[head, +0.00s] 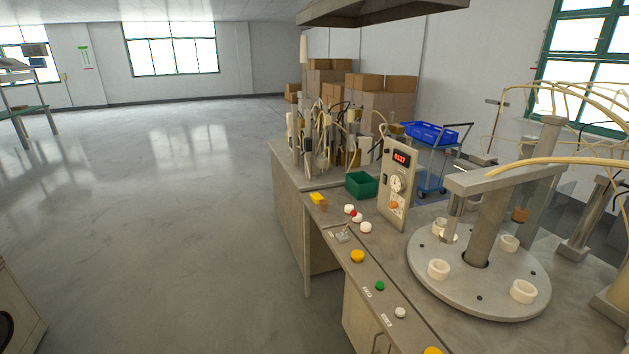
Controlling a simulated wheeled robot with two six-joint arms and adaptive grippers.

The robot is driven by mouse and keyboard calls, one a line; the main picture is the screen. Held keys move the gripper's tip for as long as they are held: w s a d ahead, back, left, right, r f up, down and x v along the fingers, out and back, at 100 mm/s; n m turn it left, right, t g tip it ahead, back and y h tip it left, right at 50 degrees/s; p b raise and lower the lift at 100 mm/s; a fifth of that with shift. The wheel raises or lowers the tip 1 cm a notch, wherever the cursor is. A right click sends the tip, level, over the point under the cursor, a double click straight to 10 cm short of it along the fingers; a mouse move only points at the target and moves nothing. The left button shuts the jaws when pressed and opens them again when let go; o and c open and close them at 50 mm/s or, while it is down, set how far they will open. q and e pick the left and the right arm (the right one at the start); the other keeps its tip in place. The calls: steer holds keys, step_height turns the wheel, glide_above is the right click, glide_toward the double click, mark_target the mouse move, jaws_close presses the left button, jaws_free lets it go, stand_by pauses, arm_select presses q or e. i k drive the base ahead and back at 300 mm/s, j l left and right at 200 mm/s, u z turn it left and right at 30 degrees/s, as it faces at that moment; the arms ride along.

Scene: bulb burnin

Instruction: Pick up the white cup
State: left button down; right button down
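Several small white cup-like pieces sit on a round grey turntable (462,284) at the right of the head view. One white cup (438,269) is at its front left, another white cup (523,291) at its front right, and a third white cup (509,243) farther back. A further pale one is partly hidden under a vertical rod at the back left. I cannot tell which of them the task means. Neither of my grippers shows in this view.
The bench carries a control box (396,185) with a red display, a green bin (361,184) and several coloured buttons along its front edge. A post and overhead arm (537,173) rise over the turntable. A blue-tray cart (430,134) and cardboard boxes stand behind. The left floor is open.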

mark_target(442, 221)
steer(key=i+j+z, duration=0.2)
steer(key=z, duration=0.25)
steer(key=i+j+z, duration=0.3)
steer(key=z, duration=0.15)
steer(key=i+j+z, duration=0.3)
steer(key=j+z, duration=0.25)
steer(key=j, duration=0.45)
steer(key=k+j+z, duration=0.1)
steer(key=j, duration=0.5)
steer(key=k+j+z, duration=0.1)
steer(key=j, duration=0.45)
